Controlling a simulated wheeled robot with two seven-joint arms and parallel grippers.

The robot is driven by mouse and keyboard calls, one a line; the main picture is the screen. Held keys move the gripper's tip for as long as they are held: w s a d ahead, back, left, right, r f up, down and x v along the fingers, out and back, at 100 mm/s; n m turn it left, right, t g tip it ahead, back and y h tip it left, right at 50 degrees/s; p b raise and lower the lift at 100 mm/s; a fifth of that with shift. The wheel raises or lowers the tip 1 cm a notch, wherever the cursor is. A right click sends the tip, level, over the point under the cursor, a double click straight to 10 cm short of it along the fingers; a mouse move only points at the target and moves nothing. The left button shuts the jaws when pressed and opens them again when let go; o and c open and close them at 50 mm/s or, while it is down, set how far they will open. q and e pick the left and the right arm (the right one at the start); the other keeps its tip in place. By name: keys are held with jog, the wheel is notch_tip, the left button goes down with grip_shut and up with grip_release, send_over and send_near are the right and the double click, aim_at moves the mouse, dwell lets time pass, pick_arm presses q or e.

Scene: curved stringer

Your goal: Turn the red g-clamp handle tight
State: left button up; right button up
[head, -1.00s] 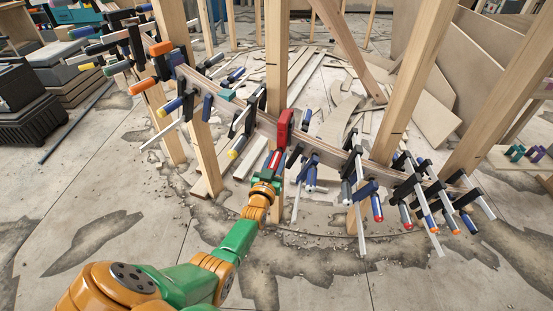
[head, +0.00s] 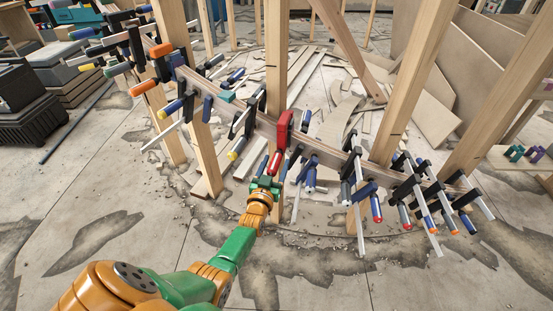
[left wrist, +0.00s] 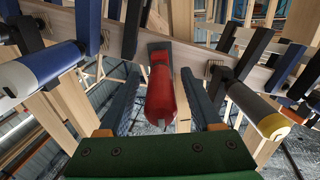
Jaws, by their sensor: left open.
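The red g-clamp (head: 285,130) sits on the curved wooden stringer near the middle post in the head view. Its red handle (head: 275,162) hangs down toward my left gripper (head: 272,171). In the left wrist view the handle (left wrist: 160,92) points toward the palm, between the two dark blue fingers of the left gripper (left wrist: 160,100). The gripper is open, with one finger on each side and a visible gap to the handle on both sides. The clamp's frame is mostly hidden behind the handle in that view. My right gripper is not in view.
Other clamps line the stringer closely on both sides. A blue-handled clamp (left wrist: 45,70) and a black and yellow one (left wrist: 258,108) flank the red handle in the wrist view. Wooden posts (head: 287,60) stand along the stringer.

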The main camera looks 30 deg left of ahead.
pick_arm(q)
jog(key=p+v, duration=0.1)
jog(key=v, duration=0.4)
jog(key=shift+s+r, duration=0.1)
jog(key=shift+s, duration=0.2)
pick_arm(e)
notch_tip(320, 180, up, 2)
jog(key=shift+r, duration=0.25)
pick_arm(q)
jog(key=shift+d+p, duration=0.1)
jog(key=shift+p, duration=0.2)
jog(key=p+v, duration=0.4)
jog(key=v, duration=0.6)
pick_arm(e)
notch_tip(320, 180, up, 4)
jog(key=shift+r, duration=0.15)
